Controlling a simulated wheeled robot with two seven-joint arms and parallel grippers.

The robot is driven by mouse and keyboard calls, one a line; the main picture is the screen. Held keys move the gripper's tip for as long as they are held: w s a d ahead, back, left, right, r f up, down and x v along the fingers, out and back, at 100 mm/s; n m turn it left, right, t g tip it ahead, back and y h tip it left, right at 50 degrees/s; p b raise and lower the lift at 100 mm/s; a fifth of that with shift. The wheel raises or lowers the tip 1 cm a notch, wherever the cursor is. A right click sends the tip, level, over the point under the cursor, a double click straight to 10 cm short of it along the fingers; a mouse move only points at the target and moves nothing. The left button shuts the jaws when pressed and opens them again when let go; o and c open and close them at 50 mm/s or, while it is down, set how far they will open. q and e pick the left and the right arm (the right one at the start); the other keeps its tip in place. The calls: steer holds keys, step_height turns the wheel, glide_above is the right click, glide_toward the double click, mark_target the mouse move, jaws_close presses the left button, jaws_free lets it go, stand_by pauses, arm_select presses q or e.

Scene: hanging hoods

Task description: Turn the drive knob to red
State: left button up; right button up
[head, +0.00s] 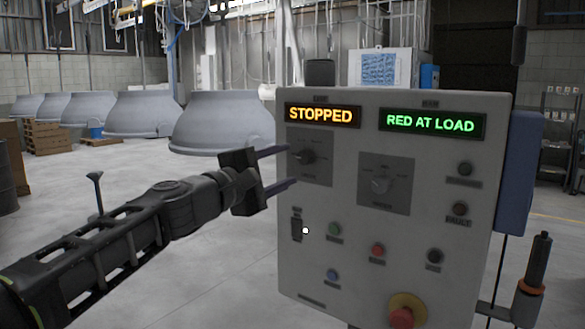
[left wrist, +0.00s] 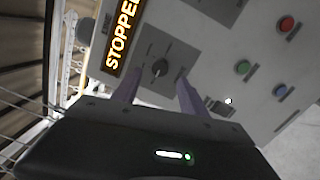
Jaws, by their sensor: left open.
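A grey control panel (head: 340,240) stands in front of me. Under the lit "STOPPED" sign (head: 322,114) is a dark knob (head: 306,156) on a grey plate; it also shows in the left wrist view (left wrist: 159,68). A second, lighter knob (head: 381,185) sits on a plate under the green "RED AT LOAD" sign (head: 432,122). The labels are too small to read, so I cannot tell which is the drive knob. My left gripper (head: 282,168) is open, its fingers pointing at the dark knob's plate, one above and one below the knob's height. Nothing is between them. My right gripper is not seen.
Below the knobs are several push buttons, including green (head: 334,229), red (head: 378,250) and blue (head: 332,275) ones. A red mushroom button (head: 402,316) is at the bottom. Large grey hoods (head: 222,125) hang behind on the left. A dark post with an orange ring (head: 534,275) stands right of the panel.

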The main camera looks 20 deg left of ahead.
arm_select(q)
steer(key=v, duration=0.3)
steer(key=shift+s, duration=0.1)
